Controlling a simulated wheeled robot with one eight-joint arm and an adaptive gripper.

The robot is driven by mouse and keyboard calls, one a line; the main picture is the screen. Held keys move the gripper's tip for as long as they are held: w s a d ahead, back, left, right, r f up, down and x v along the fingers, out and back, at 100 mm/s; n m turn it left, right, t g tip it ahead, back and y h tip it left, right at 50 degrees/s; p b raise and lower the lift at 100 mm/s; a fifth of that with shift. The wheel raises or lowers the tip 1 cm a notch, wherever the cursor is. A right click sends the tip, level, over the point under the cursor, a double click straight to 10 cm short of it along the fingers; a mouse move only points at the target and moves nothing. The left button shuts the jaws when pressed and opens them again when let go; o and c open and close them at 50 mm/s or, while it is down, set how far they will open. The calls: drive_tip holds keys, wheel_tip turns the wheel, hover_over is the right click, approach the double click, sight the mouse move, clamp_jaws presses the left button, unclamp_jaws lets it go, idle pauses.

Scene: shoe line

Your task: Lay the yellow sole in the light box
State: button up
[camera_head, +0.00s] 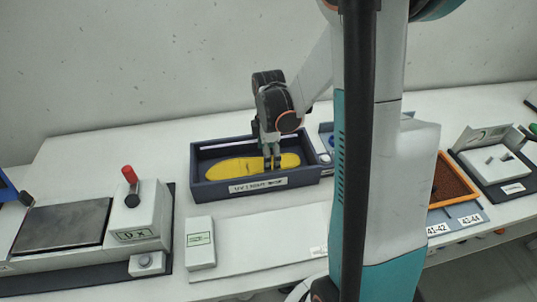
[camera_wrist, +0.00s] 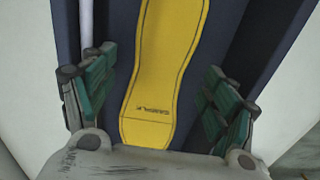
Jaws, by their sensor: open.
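The yellow sole (camera_head: 240,167) lies flat inside the dark blue light box (camera_head: 198,184), which has a white label on its front wall. In the wrist view the sole (camera_wrist: 168,60) runs lengthwise between my fingers, with dark lettering near its close end, and the box floor (camera_wrist: 118,30) shows around it. My gripper (camera_head: 272,163) points down over the right part of the box. In the wrist view my gripper (camera_wrist: 157,103) is open, its green-padded fingers standing apart on either side of the sole. Gaps show between both fingers and the sole.
A press-like device with a red-topped lever (camera_head: 129,175) and a dark plate (camera_head: 62,226) stands at the left. A small white box (camera_head: 200,243) sits before the light box. An orange-rimmed tray (camera_head: 453,181) is at the right, partly behind my arm. A pale flat board (camera_head: 270,238) lies in front.

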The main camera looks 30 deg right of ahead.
wheel_tip(320, 180, up, 12)
idle(0.6)
drive_tip(key=shift+s+f, duration=0.1)
